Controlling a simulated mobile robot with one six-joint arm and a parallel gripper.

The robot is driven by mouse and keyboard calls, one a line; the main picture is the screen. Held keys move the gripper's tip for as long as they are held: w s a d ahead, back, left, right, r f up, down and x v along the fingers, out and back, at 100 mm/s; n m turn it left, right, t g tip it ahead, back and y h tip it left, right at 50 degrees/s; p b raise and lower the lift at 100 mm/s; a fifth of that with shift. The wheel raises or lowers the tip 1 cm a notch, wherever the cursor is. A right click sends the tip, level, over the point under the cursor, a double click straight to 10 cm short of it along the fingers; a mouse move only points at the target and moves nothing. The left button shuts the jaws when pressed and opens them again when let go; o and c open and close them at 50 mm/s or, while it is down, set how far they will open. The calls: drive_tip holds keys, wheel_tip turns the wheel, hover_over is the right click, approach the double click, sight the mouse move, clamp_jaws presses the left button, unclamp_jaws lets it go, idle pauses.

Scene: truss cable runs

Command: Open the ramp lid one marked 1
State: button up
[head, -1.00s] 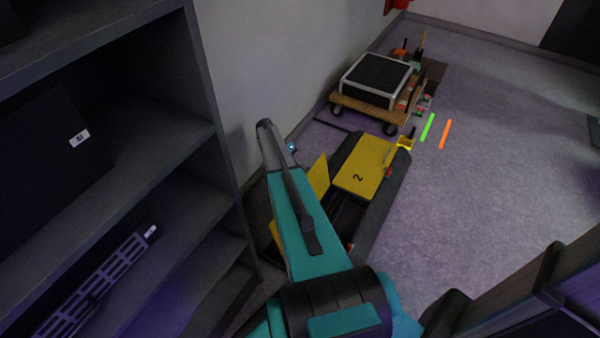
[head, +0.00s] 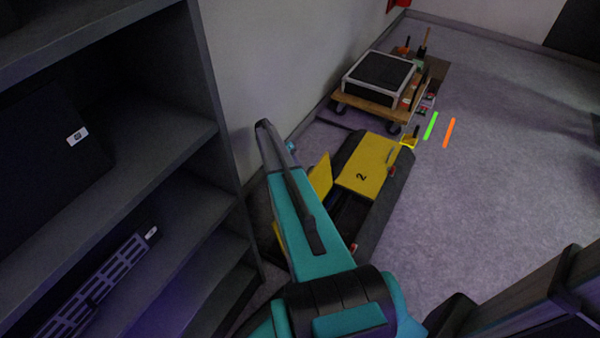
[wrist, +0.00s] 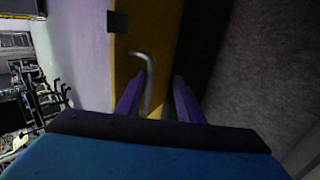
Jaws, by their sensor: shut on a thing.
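The cable ramp (head: 375,215) lies on the floor beyond my arm. Its flat yellow lid (head: 370,160) is marked 2. A second yellow panel (head: 319,178) stands tilted up beside it, partly behind my arm, with the dark channel open next to it. No 1 is readable on it. In the wrist view, a yellow panel (wrist: 143,40) fills the middle, and a bent metal handle (wrist: 146,68) stands out from it. My gripper (wrist: 160,88) is shut on the handle, which passes between its purple fingers. The gripper is hidden in the head view.
A wheeled wooden dolly (head: 370,108) with a dark-topped case (head: 379,80) stands beyond the ramp by the wall. Shelving (head: 165,150) is close on the left. Green (head: 431,126) and orange (head: 449,132) strips lie on the floor.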

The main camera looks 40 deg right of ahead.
drive_tip(key=shift+a, duration=0.1)
idle(0.3)
drive_tip(key=b+v, duration=0.3)
drive_tip(key=v, duration=0.4)
drive_tip(key=shift+r+b, duration=0.25)
drive_tip(key=shift+b, duration=0.15)
drive_tip(key=shift+w+r, duration=0.1)
idle(0.4)
wheel_tip(320, 180, up, 9)
drive_tip(key=p, duration=0.9)
drive_tip(key=shift+r+p, duration=0.45)
drive_tip(key=shift+p, duration=0.15)
drive_tip(key=shift+s+f, duration=0.1)
drive_tip(key=shift+s, duration=0.35)
